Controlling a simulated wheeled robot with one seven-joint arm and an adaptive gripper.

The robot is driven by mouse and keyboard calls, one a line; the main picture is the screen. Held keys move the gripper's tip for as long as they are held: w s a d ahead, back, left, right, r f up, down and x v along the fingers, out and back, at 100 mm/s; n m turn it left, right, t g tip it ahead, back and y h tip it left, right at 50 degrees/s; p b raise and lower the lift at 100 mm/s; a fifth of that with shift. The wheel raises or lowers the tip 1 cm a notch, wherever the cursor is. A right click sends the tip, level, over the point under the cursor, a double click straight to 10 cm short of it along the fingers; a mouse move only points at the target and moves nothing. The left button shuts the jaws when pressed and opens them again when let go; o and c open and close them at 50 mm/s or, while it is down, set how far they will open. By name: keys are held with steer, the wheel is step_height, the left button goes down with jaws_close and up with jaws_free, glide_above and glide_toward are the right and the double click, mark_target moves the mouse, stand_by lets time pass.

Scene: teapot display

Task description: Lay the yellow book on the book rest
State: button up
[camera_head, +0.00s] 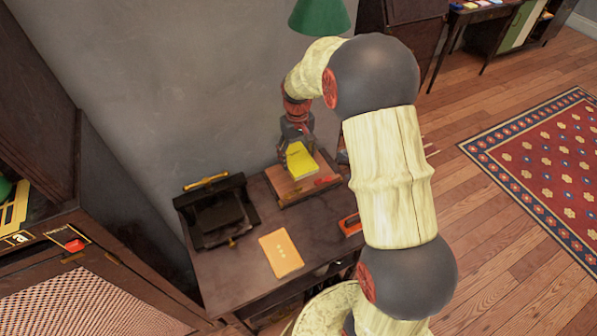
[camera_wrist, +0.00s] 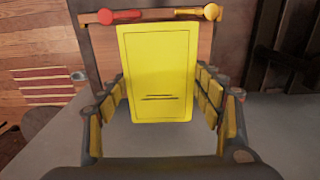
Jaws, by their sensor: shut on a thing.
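The yellow book (camera_head: 301,161) is held in my gripper (camera_head: 298,138) over the wooden book rest (camera_head: 285,188) at the back of the dark desk. In the wrist view the yellow book (camera_wrist: 155,75) stands between the two fingers of my gripper (camera_wrist: 162,98), its face toward the camera. The book rest's bar (camera_wrist: 160,14), with a red knob and a yellow knob, shows past the book's top edge. I cannot tell whether the book touches the rest. My arm hides part of the desk's right side.
A black stand (camera_head: 215,215) with a yellow bar is left on the desk. An orange-tan book (camera_head: 281,253) lies in front, and a red-orange item (camera_head: 350,225) lies near my arm. A green lampshade (camera_head: 319,17) hangs above. A grey wall is behind; a cabinet (camera_head: 85,270) is at left.

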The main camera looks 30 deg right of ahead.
step_height(320, 180, down, 7)
steer(key=shift+f+b, duration=0.15)
steer(key=shift+b, duration=1)
steer(key=shift+f, duration=0.1)
steer(key=o, duration=1.2)
steer(key=shift+o, duration=0.2)
